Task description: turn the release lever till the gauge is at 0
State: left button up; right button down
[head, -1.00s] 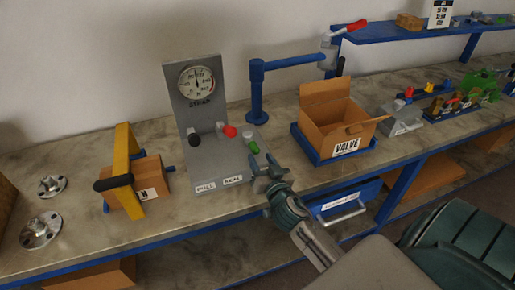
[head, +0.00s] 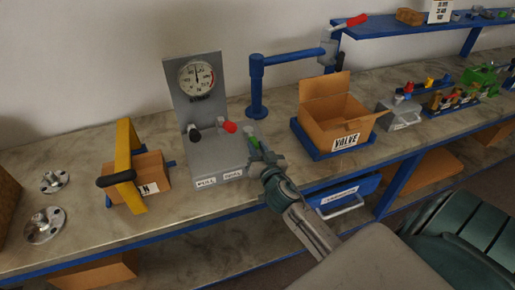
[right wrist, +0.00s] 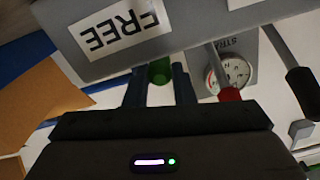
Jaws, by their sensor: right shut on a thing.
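A grey panel (head: 180,107) stands upright on a grey base on the bench and carries a round white gauge (head: 196,78). The gauge needle points roughly upward, but its number is too small to read. A green-handled lever (head: 253,141) is at the right of the base. My right gripper (head: 261,156) is shut on the green handle, which also shows between its two fingers in the right wrist view (right wrist: 160,70). A red-handled lever (head: 230,127) and a black-handled lever (head: 195,135) stand to the left. My left gripper is not in view.
A cardboard box (head: 338,115) in a blue tray stands right of the panel, with a blue post and arm (head: 256,85) behind. A yellow frame (head: 125,160) around a small box is at the left, beside metal flanges (head: 44,226). The front bench strip between is clear.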

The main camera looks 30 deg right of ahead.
jog(key=shift+d, duration=0.1)
jog(key=shift+s+d+n+y, duration=0.1)
jog(key=shift+d+n+y, duration=0.4)
jog(key=shift+y, duration=0.4)
jog(key=shift+d+n+y+p, duration=0.35)
jog(key=shift+n+y, duration=0.1)
jog(key=shift+y, duration=0.2)
jog(key=shift+d+n+y+p, duration=0.2)
jog(key=shift+n+y+p, duration=0.1)
jog(key=shift+n+y, duration=0.25)
jog(key=c, duration=1.2)
grip_release()
jog(key=shift+s, duration=0.1)
